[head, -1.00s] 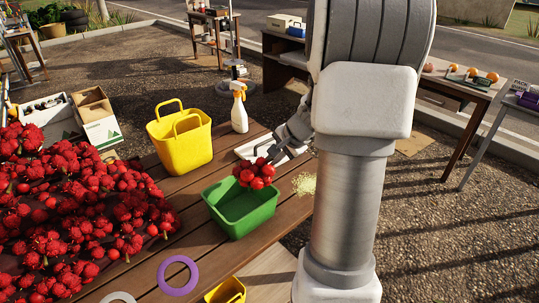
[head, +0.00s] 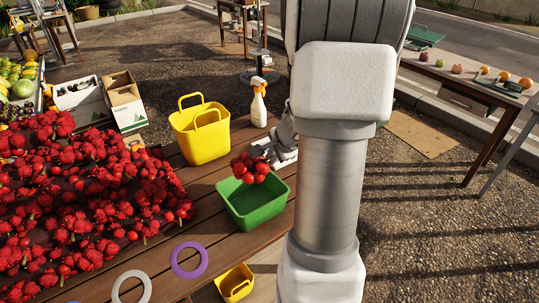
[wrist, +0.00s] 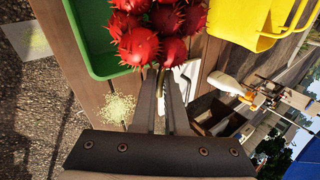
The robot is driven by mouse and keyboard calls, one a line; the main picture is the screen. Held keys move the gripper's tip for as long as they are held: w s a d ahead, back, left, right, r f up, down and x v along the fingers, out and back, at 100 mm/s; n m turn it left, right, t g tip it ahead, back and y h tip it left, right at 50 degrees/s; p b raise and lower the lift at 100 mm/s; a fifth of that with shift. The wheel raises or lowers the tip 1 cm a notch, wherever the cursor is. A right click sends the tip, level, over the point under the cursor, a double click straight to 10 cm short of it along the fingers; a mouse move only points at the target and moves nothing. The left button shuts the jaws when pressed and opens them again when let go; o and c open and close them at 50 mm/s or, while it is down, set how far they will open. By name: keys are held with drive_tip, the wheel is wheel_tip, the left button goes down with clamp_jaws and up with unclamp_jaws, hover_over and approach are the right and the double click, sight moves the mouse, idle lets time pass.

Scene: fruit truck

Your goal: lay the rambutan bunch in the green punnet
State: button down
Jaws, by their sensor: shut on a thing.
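My gripper (wrist: 166,105) is shut on the stem of a red rambutan bunch (head: 250,168). In the wrist view the bunch (wrist: 150,35) hangs beyond the fingertips, its spiny fruits clear to see. The green punnet (head: 262,213) stands on the wooden table. In the head view the bunch shows over the punnet's back left part, near its far rim; its exact height above it is hard to tell. The punnet (wrist: 88,40) also shows beside and behind the bunch in the wrist view. In the head view my arm hides part of the gripper.
A big pile of rambutans (head: 80,200) covers the table's left. A yellow basket (head: 203,135) and a spray bottle (head: 258,103) stand behind the punnet. A purple ring (head: 188,260), a white ring (head: 131,287) and a small yellow container (head: 236,284) lie in front.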

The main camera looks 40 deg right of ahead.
wheel_tip(320, 180, down, 12)
drive_tip(key=b, duration=1.2)
drive_tip(key=shift+f+b, duration=1.1)
drive_tip(key=shift+b, duration=0.35)
idle(1.7)
drive_tip(key=c, duration=0.9)
unclamp_jaws()
drive_tip(key=shift+o, duration=0.2)
drive_tip(key=shift+f, duration=0.1)
drive_tip(key=shift+r+p, duration=6.5)
drive_tip(key=shift+r, duration=1.15)
